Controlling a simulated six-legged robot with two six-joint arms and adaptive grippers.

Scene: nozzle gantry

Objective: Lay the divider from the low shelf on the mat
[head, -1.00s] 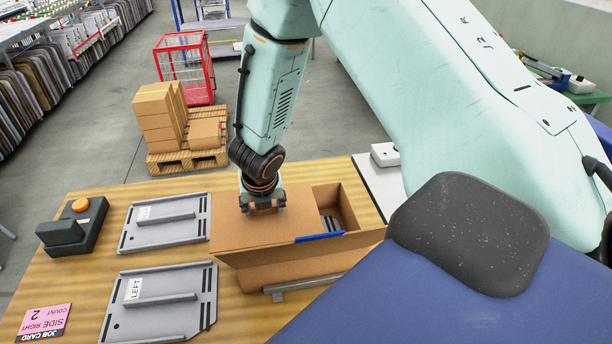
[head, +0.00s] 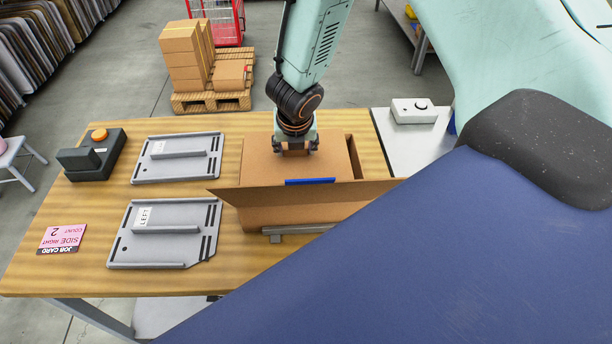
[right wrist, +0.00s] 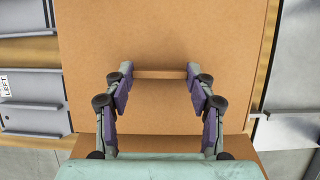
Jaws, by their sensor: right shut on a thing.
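My right gripper (head: 295,148) is shut on a narrow raised strip (right wrist: 160,74) of a flat brown cardboard panel, which I take to be the divider (head: 262,160). The right wrist view shows both fingers at the strip's ends, with the panel (right wrist: 160,30) filling the middle. In the head view the panel lies level at the top of an open cardboard box (head: 290,217), covering most of its mouth; a narrow dark gap shows on the right. Whether it touches the box I cannot tell. I cannot make out a mat. My left gripper is out of view.
Two grey plates (head: 125,252) (head: 145,173), a dark box with an orange button (head: 92,155) and a pink job card (head: 62,238) lie left on the wooden table (head: 90,285). A white device (head: 413,111) sits back right. A blue strip (head: 310,181) is at the box's near edge.

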